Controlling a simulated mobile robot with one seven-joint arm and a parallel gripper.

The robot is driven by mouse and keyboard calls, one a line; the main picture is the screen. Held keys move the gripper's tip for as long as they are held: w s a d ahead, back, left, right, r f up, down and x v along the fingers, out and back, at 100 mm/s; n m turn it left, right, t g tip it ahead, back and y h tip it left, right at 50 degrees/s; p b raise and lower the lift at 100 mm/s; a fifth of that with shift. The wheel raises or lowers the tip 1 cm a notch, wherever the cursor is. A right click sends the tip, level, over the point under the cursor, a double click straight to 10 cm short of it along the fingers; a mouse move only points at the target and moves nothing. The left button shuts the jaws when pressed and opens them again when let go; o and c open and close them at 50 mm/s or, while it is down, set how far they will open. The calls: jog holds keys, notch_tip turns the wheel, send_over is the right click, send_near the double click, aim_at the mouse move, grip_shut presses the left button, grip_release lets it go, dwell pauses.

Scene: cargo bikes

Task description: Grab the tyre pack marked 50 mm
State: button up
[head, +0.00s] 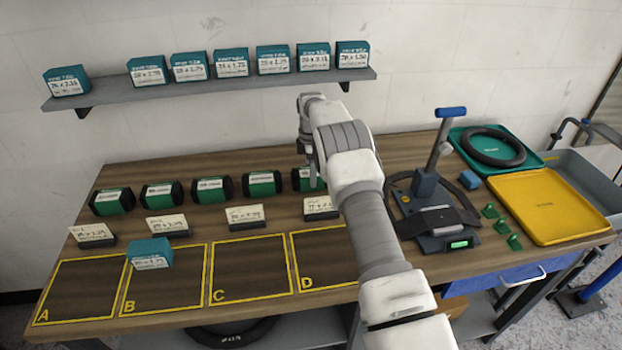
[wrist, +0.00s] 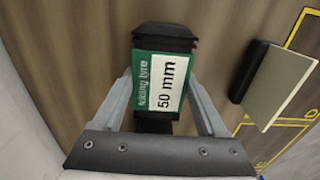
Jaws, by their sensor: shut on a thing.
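The tyre pack marked 50 mm (wrist: 148,68) is a black roll with a green band and a white label reading "folding tyre 50 mm" in the wrist view. My gripper (wrist: 160,85) is shut on it, with one finger on each side of the band. In the head view the same pack (head: 301,182) is at the right end of the row of tyre packs, partly hidden by my arm. I cannot tell whether it is touching the table.
Several other green-banded packs (head: 211,190) stand to the left. Card signs (head: 247,216) stand in front of the row. A teal box (head: 150,254) sits in square B. A tool stand (head: 432,205), a yellow tray (head: 548,207) and a green tray (head: 480,137) are at right.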

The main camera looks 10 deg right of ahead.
grip_shut()
jog(key=shift+r, duration=0.1)
jog(key=shift+r, duration=0.1)
